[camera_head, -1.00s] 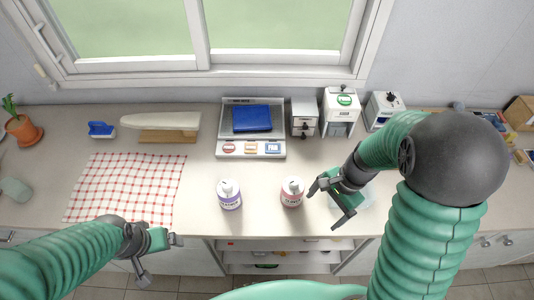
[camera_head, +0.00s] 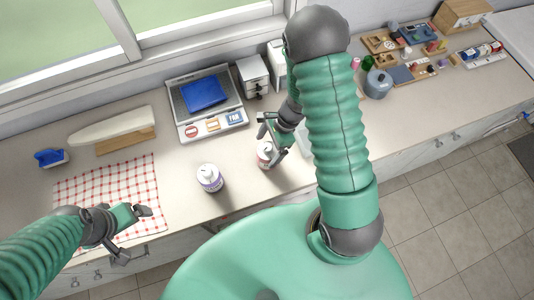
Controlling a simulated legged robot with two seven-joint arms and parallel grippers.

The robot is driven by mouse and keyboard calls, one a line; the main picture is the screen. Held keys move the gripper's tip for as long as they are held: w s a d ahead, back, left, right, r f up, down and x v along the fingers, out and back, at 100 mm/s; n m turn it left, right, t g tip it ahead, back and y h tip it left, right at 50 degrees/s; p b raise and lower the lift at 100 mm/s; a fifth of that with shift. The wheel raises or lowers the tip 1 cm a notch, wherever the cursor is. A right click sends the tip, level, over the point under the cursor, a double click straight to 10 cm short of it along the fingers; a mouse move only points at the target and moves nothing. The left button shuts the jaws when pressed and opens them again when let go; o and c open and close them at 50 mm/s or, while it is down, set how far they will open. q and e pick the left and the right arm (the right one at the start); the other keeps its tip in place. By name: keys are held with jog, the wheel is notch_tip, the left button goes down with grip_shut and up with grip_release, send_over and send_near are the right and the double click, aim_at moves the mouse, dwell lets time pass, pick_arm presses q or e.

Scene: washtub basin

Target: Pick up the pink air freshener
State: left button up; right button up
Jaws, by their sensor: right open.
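The pink air freshener (camera_head: 264,158) is a small bottle with a pink label, standing upright near the counter's front edge. My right gripper (camera_head: 269,144) is open at the bottle, with its fingers close around or beside it and partly covering it. I cannot tell whether they touch. My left gripper (camera_head: 133,232) is open and empty in front of the checked cloth, far to the left of the bottle.
Behind are a scale-like tray with a blue item (camera_head: 203,93) and a white dispenser (camera_head: 252,75). A red-checked cloth (camera_head: 105,190) lies left. Small items crowd the far right.

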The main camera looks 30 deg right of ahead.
aim_at(258, 164)
jog(key=x, duration=0.2)
jog(key=p+x, duration=0.1)
jog(key=x, duration=0.1)
jog(key=shift+s+a, duration=0.2)
jog(key=shift+s, duration=0.05)
jog(key=shift+f, duration=0.25)
jog(key=shift+s+d+f, duration=0.1)
jog(key=shift+d, duration=0.2)
jog(key=shift+d+f, duration=0.15)
jog(key=shift+d, duration=0.05)
jog(key=c, duration=0.4)
jog(key=shift+a, duration=0.4)
jog(key=c, duration=1.3)
jog(key=shift+d, duration=0.15)
